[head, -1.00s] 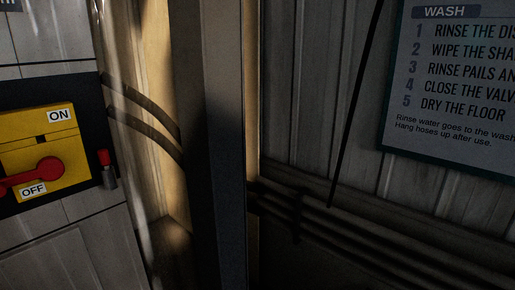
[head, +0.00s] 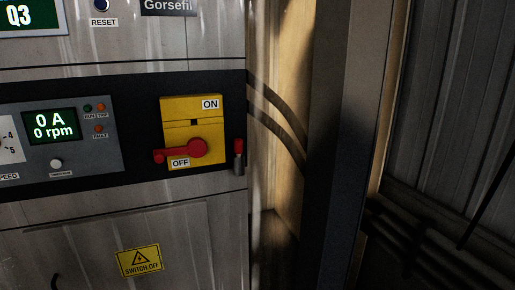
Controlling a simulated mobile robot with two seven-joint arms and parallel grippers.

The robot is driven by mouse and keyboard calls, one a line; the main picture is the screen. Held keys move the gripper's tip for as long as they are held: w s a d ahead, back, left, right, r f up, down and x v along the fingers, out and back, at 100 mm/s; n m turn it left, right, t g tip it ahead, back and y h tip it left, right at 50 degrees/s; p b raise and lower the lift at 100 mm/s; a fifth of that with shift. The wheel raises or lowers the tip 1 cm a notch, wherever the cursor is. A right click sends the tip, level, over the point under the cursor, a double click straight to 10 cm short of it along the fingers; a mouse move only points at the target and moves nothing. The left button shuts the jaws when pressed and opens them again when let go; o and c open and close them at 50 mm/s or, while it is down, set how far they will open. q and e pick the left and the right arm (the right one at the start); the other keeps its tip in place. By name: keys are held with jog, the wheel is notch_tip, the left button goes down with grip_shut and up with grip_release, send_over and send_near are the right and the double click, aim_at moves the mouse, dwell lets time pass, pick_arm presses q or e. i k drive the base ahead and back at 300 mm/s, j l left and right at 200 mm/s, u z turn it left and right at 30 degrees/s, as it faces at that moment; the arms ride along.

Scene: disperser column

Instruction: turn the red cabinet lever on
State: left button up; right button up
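The red cabinet lever (head: 183,150) is on a yellow switch plate (head: 208,130) on the cabinet front, a little left of the middle of the head view. Its round hub is at the right and its arm points left, just above the OFF label (head: 180,163). The ON label (head: 210,104) is at the plate's upper right. Neither of my grippers is in view.
A small red-tipped grey part (head: 239,157) stands at the cabinet's right edge, beside the plate. A control panel (head: 75,164) with a lit display reading 0 A, 0 rpm (head: 52,125) is to the left. A dark upright post (head: 345,150) stands right of the cabinet.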

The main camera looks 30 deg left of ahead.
aim_at(196, 147)
jog(key=u, duration=1.4)
